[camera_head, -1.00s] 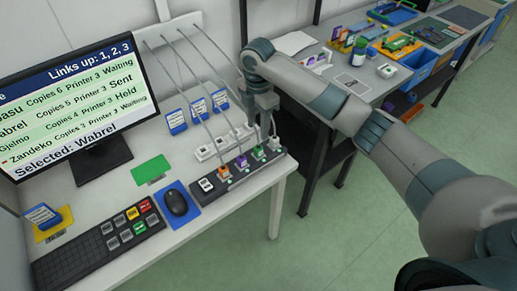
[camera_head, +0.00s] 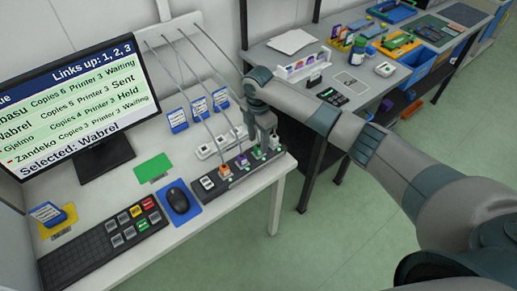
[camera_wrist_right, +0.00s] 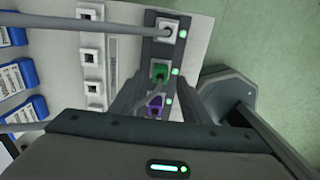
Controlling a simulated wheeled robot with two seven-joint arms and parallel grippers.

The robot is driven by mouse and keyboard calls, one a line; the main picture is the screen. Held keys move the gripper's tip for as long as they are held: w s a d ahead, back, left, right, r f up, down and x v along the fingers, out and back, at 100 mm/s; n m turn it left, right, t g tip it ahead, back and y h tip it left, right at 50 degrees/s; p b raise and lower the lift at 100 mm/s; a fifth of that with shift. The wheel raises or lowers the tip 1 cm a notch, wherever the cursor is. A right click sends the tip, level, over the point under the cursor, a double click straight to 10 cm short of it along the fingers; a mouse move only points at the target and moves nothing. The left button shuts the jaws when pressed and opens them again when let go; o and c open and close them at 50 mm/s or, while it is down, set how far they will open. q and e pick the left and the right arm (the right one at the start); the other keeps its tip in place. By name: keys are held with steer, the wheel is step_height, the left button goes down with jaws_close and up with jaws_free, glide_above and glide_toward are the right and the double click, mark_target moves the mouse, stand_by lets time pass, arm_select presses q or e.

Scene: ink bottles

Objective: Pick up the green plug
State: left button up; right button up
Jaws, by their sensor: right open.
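The green plug (camera_head: 257,154) sits in the dark socket strip (camera_head: 210,197) near the desk's right edge, between the purple plug (camera_head: 242,161) and a white plug (camera_head: 274,143). In the right wrist view the green plug (camera_wrist_right: 160,72) has a grey cable and a lit green light beside it. My right gripper (camera_head: 262,148) points down over the strip at the green plug and partly hides it in the head view. Its jaws (camera_wrist_right: 160,87) are open, with a finger on each side of the plug row. They hold nothing. My left gripper is not in view.
The orange plug (camera_head: 225,171) is farther left in the strip. A white socket strip (camera_head: 212,147) lies behind, with blue label cards (camera_head: 199,110) beyond. Grey cables run up to the wall. A mouse (camera_head: 178,200), keyboard (camera_head: 100,240) and monitor (camera_head: 75,95) stand left.

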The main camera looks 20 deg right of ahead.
mark_target(259, 146)
steer(key=shift+d+f+p, duration=0.1)
steer(key=shift+f+p, duration=0.65)
steer(key=shift+f, duration=1.3)
steer(key=c, duration=1)
